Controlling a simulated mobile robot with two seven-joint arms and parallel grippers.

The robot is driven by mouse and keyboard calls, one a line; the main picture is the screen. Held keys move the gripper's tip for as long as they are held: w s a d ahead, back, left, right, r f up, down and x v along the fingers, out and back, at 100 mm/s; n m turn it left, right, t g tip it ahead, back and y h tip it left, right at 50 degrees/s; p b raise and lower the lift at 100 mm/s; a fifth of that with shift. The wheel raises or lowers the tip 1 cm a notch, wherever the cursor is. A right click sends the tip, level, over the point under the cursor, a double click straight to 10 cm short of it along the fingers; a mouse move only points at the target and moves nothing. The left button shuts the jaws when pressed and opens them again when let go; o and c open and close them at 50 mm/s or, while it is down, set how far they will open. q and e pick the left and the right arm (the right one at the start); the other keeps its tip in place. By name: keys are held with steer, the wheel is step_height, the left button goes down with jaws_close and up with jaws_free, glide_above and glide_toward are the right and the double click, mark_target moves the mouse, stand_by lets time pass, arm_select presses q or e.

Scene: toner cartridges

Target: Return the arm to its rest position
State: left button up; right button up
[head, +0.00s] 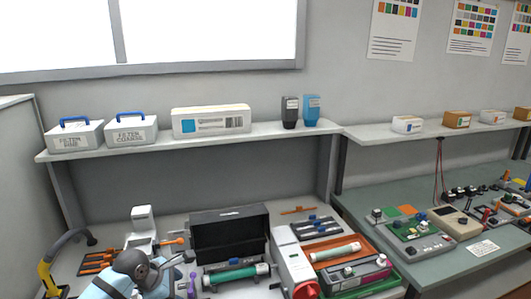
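My arm, light blue and dark grey, rises from the bottom edge at the left of the head view, over the front of the bench. I take it as my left arm. Its gripper (181,259) shows only as a small grey part beside the arm's dark joint. I cannot tell whether its fingers are open or shut, and no held object can be made out. My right gripper is not in view. A toner cartridge (236,273) with a green roller lies on the bench to the right of my arm, in front of an open black case (229,235).
Near the arm stand a white device (143,225), orange-handled tools (96,262) and a purple tool (192,285). To the right are a red-and-white unit (293,262) and an orange tray (341,247). A shelf (265,133) with boxes and bottles spans above. A green-topped bench (440,185) adjoins.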

arm_select(q)
steer(key=s+d+f+m+t, duration=0.2)
steer(key=s+d+f+m, duration=0.1)
steer(key=s+f+m, duration=0.5)
steer(key=s+f+m+t, duration=0.2)
steer(key=s+m, duration=0.5)
steer(key=s, duration=0.4)
steer(key=s+f+m+t+y+p, duration=0.1)
steer(key=s+f+m+t, duration=0.1)
steer(key=s+f+m, duration=0.3)
steer(key=s+m, duration=0.3)
steer(key=s, duration=0.3)
steer(key=shift+s+d, duration=0.2)
steer(key=shift+f, duration=0.1)
